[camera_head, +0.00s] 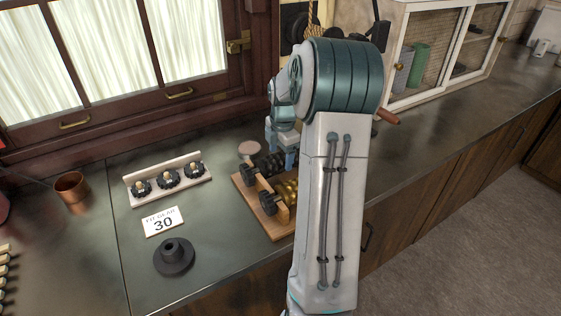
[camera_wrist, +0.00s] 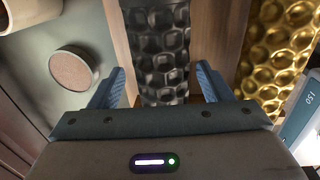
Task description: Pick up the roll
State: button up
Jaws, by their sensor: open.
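A dark, dimpled roll (camera_head: 270,164) lies on a wooden stand (camera_head: 247,202) on the counter, partly hidden by my arm. A gold, dimpled roll (camera_head: 289,190) lies beside it on the same stand. My gripper (camera_head: 281,138) is over the stand at the dark roll's far end. In the wrist view my gripper (camera_wrist: 160,72) is open, with a blue finger on each side of the dark roll (camera_wrist: 160,50). I cannot tell whether the fingers touch it. The gold roll (camera_wrist: 282,45) is outside the right finger.
A round, pale-topped disc (camera_head: 249,149) stands behind the stand. To the left are a rack of gears (camera_head: 168,179), a card reading 30 (camera_head: 163,222), a dark round base (camera_head: 174,258) and a copper cup (camera_head: 72,187). A cabinet (camera_head: 440,50) stands at the back right.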

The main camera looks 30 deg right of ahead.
aim_at(281, 155)
notch_tip(281, 155, down, 3)
jog(key=shift+w+f, duration=0.1)
jog(key=shift+f, duration=0.1)
jog(key=shift+c, duration=0.3)
grip_shut()
jog(key=shift+r, duration=0.2)
